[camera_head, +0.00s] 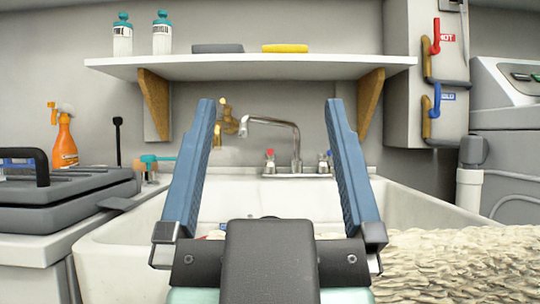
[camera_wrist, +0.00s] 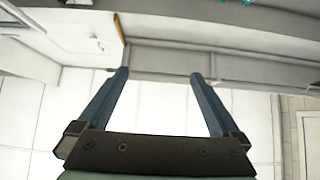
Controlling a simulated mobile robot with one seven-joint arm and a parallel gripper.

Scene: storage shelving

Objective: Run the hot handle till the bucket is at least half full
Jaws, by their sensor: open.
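My gripper (camera_head: 271,102) is open and empty, its two blue fingers spread in front of the sink. It also shows open in the wrist view (camera_wrist: 158,73). Between the fingers in the head view stand a chrome faucet (camera_head: 296,140), a red-topped handle (camera_head: 270,161) left of its base and a blue-topped handle (camera_head: 323,163) to the right. On the right wall, a red lever (camera_head: 435,38) sits beside a HOT label, above a blue lever (camera_head: 437,98). The gripper touches none of these. I cannot make out a bucket; my gripper hides part of the white sink (camera_head: 115,243).
A shelf (camera_head: 250,68) with two bottles, a grey sponge and a yellow sponge (camera_head: 285,48) spans above the faucet. A grey toolbox (camera_head: 75,197) and an orange spray bottle (camera_head: 64,142) stand left. A washing machine (camera_head: 508,140) and a pale shaggy surface (camera_head: 460,262) are right.

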